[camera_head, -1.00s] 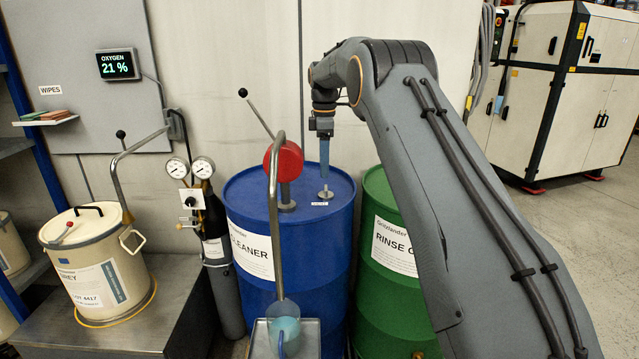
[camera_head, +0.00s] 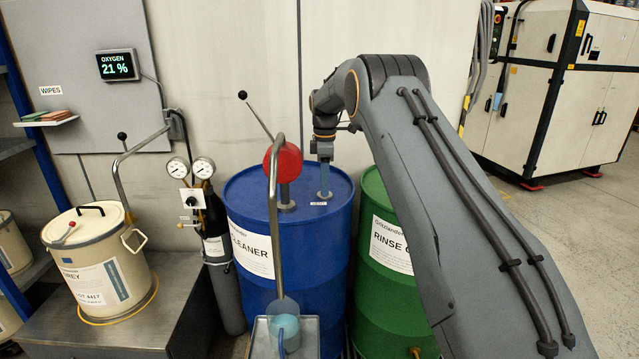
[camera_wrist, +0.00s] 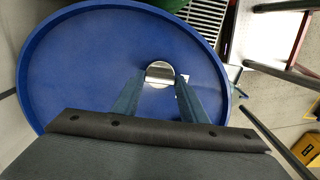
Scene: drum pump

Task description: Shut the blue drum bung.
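The blue drum (camera_head: 330,240) stands upright with its lid in view; the wrist view shows the lid (camera_wrist: 85,75) from above. The bung (camera_wrist: 160,74) is a shiny round metal piece on the lid. In the head view my gripper (camera_head: 324,192) points straight down at the bung, whose top is mostly hidden by the fingers. In the wrist view my gripper (camera_wrist: 161,80) has its two blue fingers apart, one on each side of the bung. Whether the fingertips touch it cannot be told.
A red pump (camera_head: 284,160) with a bent pipe stands on the same lid, left of my gripper. A green drum (camera_head: 380,270) stands close on the right. A gas cylinder with gauges (camera_head: 215,225) and a cream bucket (camera_head: 95,265) are on the left.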

